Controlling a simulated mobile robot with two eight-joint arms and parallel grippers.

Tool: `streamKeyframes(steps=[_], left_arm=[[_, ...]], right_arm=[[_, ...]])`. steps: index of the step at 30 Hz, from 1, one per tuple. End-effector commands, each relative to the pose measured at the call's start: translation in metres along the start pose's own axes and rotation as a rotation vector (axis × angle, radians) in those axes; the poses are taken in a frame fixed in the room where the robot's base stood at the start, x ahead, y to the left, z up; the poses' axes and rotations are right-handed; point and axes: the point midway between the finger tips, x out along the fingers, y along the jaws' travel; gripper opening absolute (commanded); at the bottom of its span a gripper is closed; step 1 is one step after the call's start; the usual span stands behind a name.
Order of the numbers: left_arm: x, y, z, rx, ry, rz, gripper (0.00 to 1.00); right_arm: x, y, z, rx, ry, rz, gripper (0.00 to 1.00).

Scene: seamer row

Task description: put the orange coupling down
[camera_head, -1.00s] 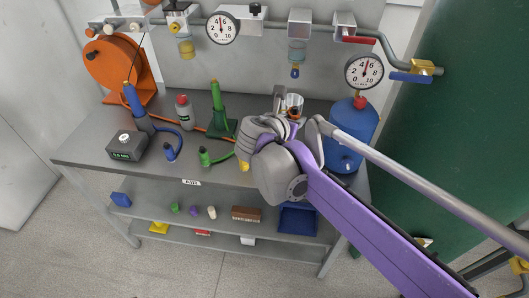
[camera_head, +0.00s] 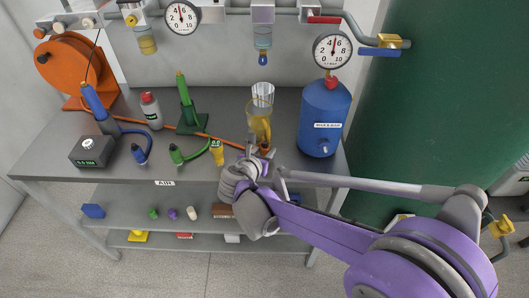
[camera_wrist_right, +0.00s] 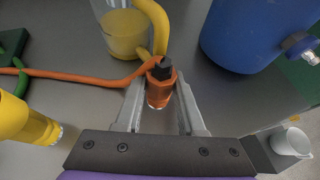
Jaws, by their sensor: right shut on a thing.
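The orange coupling (camera_wrist_right: 159,92) has a dark top and sits between the two fingers of my right gripper (camera_wrist_right: 161,104) in the wrist view. My right gripper (camera_head: 257,160) is shut on it at the front part of the grey bench, and the coupling (camera_head: 265,149) shows just beyond the fingers. An orange hose (camera_wrist_right: 95,80) runs from the left up to the coupling. I cannot tell whether the coupling touches the bench top. My left gripper is not in view.
Close behind the coupling stands a clear cup with a yellow handle (camera_head: 257,120). A blue tank (camera_head: 323,118) stands to the right and a yellow tool (camera_head: 217,153) to the left. The bench (camera_head: 60,162) has a lower shelf with several small items.

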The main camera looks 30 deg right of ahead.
Motion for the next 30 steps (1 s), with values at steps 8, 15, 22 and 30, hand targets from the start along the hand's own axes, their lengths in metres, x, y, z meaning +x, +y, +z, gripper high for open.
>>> streamKeyframes(steps=[8,15,22,30], left_arm=[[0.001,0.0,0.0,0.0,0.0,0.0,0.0],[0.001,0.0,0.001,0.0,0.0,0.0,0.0],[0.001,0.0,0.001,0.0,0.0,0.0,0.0],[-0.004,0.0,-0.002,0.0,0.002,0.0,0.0]], right_arm=[[0.001,0.0,-0.002,0.0,0.0,0.0,0.0],[0.001,0.0,-0.003,0.0,0.0,0.0,0.68],[0.001,0.0,-0.003,0.0,0.0,0.0,0.68],[-0.026,0.001,-0.001,-0.003,0.0,0.003,0.68]])
